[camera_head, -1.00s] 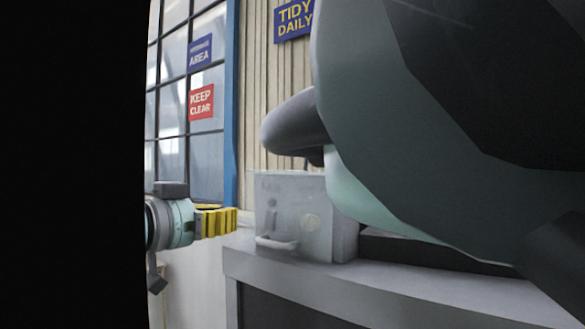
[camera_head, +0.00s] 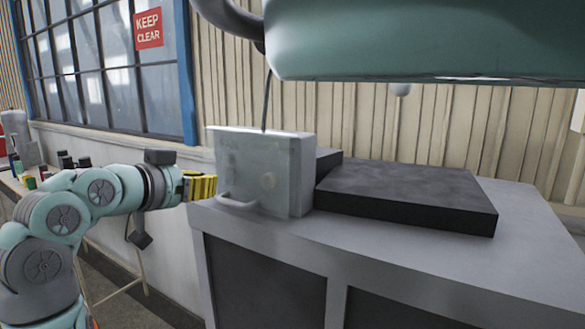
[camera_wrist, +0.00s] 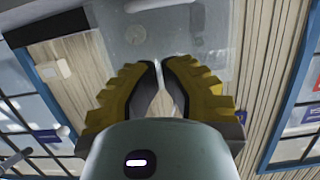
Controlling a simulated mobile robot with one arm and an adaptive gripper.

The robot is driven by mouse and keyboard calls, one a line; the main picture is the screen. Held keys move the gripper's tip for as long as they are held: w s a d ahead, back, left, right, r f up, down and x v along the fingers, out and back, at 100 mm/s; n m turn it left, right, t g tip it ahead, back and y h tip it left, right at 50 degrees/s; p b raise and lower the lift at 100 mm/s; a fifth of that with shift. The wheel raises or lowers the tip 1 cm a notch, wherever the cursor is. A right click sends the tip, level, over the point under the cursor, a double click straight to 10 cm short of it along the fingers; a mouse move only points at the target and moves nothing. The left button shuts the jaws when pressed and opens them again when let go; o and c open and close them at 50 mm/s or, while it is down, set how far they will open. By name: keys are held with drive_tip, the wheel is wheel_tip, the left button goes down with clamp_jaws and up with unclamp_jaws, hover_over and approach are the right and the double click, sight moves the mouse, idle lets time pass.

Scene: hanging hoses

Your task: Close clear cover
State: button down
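The clear cover (camera_head: 240,165) is a cloudy, see-through front on a grey box standing on the cabinet top. A pale handle (camera_head: 238,203) sticks out low on its left side, and a round shape shows through it. I cannot tell whether the cover is fully seated. My gripper (camera_head: 212,186), with yellow ridged fingers, is just left of the cover at about handle height; contact is unclear. In the wrist view the fingertips of my gripper (camera_wrist: 161,64) nearly meet with nothing between them. The see-through panel (camera_wrist: 195,35) and part of the handle (camera_wrist: 150,4) lie beyond.
The box stands on a grey cabinet (camera_head: 400,255). A flat dark slab (camera_head: 410,190) lies to the right of it. A table with small items (camera_head: 40,175) is at far left. A thin dark hose (camera_head: 267,100) hangs behind the box.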

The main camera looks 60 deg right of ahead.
sight(246, 194)
drive_tip(key=d+f+p, duration=0.1)
drive_tip(key=d+p, duration=0.1)
drive_tip(key=d+f+p, duration=0.1)
drive_tip(key=d+f, duration=0.1)
drive_tip(key=d+f+p, duration=0.1)
drive_tip(key=d+p, duration=0.1)
drive_tip(key=shift+w+d+f+p, duration=0.1)
drive_tip(key=shift+f+p, duration=0.05)
drive_tip(key=shift+p, duration=0.15)
drive_tip(key=shift+f+b, duration=0.15)
drive_tip(key=shift+b, duration=0.15)
